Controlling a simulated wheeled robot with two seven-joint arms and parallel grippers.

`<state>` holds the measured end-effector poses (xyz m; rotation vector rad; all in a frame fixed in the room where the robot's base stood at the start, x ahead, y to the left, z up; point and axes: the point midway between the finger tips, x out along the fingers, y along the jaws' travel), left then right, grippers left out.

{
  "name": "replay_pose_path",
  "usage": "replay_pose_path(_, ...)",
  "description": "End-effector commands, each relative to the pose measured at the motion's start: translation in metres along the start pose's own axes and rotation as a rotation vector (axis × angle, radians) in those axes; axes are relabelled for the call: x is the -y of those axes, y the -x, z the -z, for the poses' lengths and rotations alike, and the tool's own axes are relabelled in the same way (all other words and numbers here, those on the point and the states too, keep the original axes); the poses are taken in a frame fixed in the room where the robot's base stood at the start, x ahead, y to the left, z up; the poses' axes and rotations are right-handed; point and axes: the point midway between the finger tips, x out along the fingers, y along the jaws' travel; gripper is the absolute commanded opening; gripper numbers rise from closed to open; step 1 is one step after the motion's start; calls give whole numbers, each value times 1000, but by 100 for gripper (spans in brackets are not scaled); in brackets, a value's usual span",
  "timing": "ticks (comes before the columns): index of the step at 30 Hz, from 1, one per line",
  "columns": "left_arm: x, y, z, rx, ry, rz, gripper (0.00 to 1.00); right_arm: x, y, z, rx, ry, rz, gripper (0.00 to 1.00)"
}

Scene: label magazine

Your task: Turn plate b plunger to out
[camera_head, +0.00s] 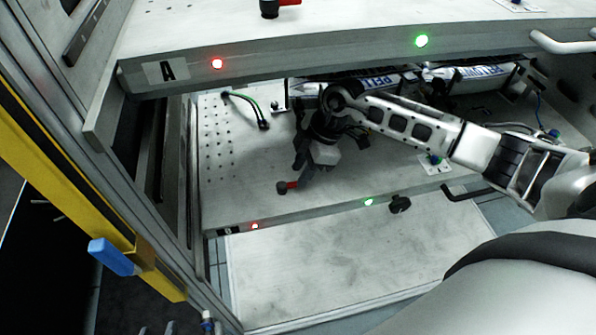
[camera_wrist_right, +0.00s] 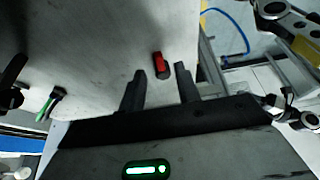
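Plate B (camera_head: 235,185) is the lower perforated shelf; its front-edge label is too small to read clearly. Its plunger (camera_head: 287,187), a dark knob with a red handle, stands near the front left of the plate. The plunger also shows in the right wrist view (camera_wrist_right: 161,66), just beyond and between the fingertips. My right gripper (camera_head: 299,165) reaches in over the plate from the right, close behind the plunger. Its fingers (camera_wrist_right: 159,84) are spread, with nothing held between them. My left gripper is not in view.
Plate A (camera_head: 330,58) overhangs above, with a red light (camera_head: 217,63) and a green light (camera_head: 421,40). Plate B's edge has a red light (camera_head: 254,226), a green light (camera_head: 369,202) and a black knob (camera_head: 400,204). A frame post stands left.

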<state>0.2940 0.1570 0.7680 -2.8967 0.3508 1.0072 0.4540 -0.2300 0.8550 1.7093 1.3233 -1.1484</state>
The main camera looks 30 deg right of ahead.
Motion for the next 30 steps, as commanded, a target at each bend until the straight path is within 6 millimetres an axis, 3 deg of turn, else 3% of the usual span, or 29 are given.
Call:
replay_pose_path(6,0,0,0,0,3,1,36,0,-23,0,-2,1,-1,33)
replay_pose_path(16,0,0,2,-3,3,0,36,0,-27,0,-2,2,-1,33)
replay_pose_path(17,-1,0,2,-4,3,0,36,0,-27,0,-2,2,-1,30)
replay_pose_path(20,-1,0,2,-5,3,-1,36,0,-26,0,-2,2,-1,2)
replay_pose_path(30,-2,0,2,-6,3,-4,36,-1,-26,0,-2,16,5,0)
